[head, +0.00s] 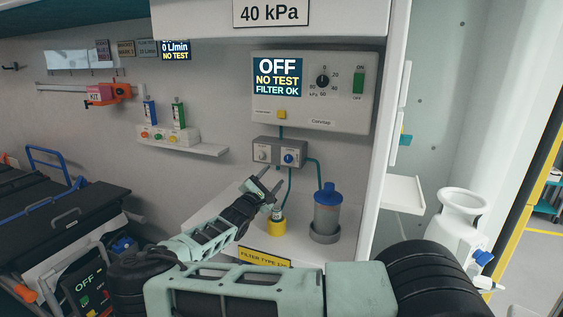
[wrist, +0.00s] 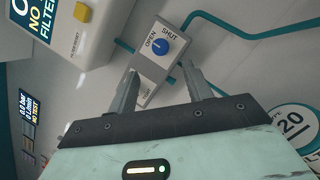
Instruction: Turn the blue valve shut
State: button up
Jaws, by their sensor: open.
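The blue valve (head: 289,158) is a round knob on the right half of a grey box (head: 263,152) on the wall, below the suction panel. In the wrist view the blue knob (wrist: 159,48) lies between the labels OPEN and SHUT on the box face. I cannot tell for sure which label its mark points to. My gripper (head: 271,180) is just below the box in the head view. In the wrist view my gripper (wrist: 160,73) is open and empty, with the knob beyond its fingertips and roughly centred between them. I see no contact.
The suction panel (head: 318,110) reads OFF, NO TEST, FILTER OK. Teal tubes run from the box to a blue-lidded jar (head: 327,211) and a yellow-based fitting (head: 276,228) on the white shelf below. A white canister (head: 456,222) with a blue part stands at right.

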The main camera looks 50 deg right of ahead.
aim_at(287, 160)
jog(key=p+x, duration=0.2)
jog(key=x, duration=0.7)
jog(key=shift+w+d+r, duration=0.1)
jog(key=shift+d, duration=0.2)
jog(key=c, duration=1)
